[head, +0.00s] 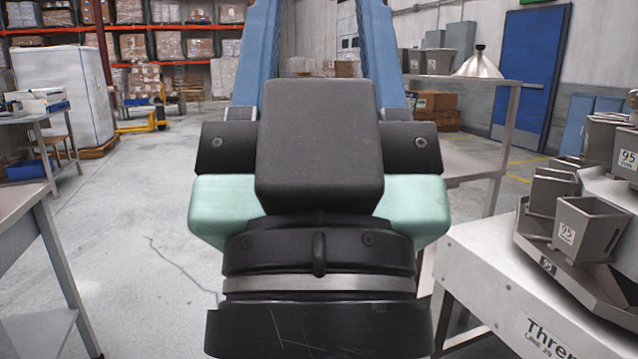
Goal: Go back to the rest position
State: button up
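My gripper (320,25) is in the middle of the head view, seen from behind and pointing away. Its wrist and body are black and mint green. Its two long blue fingers stand apart with a clear gap between them, and I see nothing held in the visible part of the gap. The fingertips are cut off by the top edge of the frame.
At right, a white machine (481,294) carries several grey buckets (583,228) close to my arm. Behind it stands a metal table (478,162). A bench (20,203) is at left. Pallet racks (185,27) line the back. Open concrete floor (150,205) lies left of my arm.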

notch_tip(320, 180, up, 28)
jog(key=p, duration=2.5)
jog(key=shift+p, duration=0.4)
